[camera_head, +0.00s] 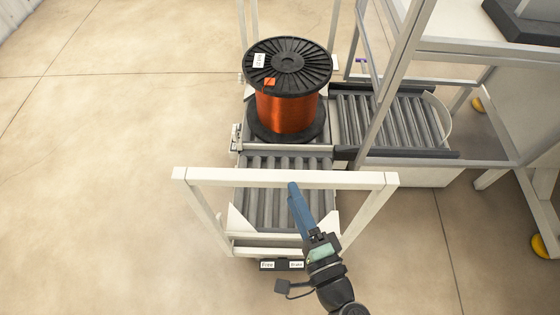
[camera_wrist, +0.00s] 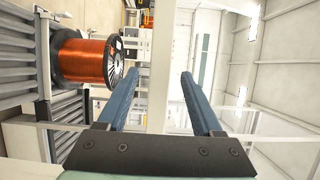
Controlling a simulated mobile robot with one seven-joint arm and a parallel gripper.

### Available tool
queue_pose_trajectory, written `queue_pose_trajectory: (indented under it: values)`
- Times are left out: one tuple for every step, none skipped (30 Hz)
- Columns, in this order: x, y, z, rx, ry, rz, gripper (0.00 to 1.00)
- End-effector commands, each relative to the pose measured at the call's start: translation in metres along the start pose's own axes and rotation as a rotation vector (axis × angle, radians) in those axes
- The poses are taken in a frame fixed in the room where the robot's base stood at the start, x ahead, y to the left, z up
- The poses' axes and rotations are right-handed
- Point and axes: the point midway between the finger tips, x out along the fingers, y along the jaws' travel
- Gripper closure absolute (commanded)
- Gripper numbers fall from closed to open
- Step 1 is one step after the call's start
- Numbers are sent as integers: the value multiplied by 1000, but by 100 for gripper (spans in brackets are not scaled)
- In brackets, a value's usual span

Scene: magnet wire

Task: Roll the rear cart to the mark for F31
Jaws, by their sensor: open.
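A white-framed cart (camera_head: 180,176) with a grey roller deck stands in the lower middle of the head view. Its white top bar (camera_head: 240,178) runs across the near end. My gripper (camera_head: 293,187), with blue fingers, reaches up over the deck, its tips overlapping the bar. In the wrist view my gripper (camera_wrist: 160,76) is open, and a white bar (camera_wrist: 160,45) passes between its fingers in the picture. I cannot tell whether it lies within the jaws or beyond them. A pedal (camera_head: 282,265) labelled "Free" and "Brake" sits at the cart's near foot. I see no floor mark for F31.
A black-flanged spool of copper wire (camera_head: 288,110) stands on rollers beyond the near deck. A roller conveyor (camera_head: 395,120) extends right from it, beside a white-framed bench (camera_head: 480,55) with yellow feet. The concrete floor (camera_head: 100,160) on the left is clear.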

Motion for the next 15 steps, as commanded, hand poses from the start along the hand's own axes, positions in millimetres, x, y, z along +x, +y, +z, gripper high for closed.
queue_pose_trajectory:
  values:
    - [13, -3, 0, -1, -3, -2, 32]
    - [20, -2, 1, -1, -4, -3, 32]
    - [28, -2, 0, -1, -3, -3, 32]
    - [34, -2, 0, -1, -3, -2, 32]
    - [40, -3, 0, -2, -3, -2, 32]
    - [48, -2, 0, -1, -3, -2, 32]
    - [54, -2, 0, -2, -3, -2, 32]
    - [58, -2, 0, -1, -2, -1, 32]
    - [65, -2, 0, -2, -3, -2, 32]
    - [69, -2, 0, -1, -3, -1, 32]
    - [72, -1, 0, -1, -2, -1, 32]
    - [77, -1, 0, -1, -1, -1, 32]
    - [79, -1, 0, 0, -1, -1, 32]
    - [82, -1, 0, 0, -1, 0, 32]
    - [84, -1, 0, 0, -1, -1, 32]
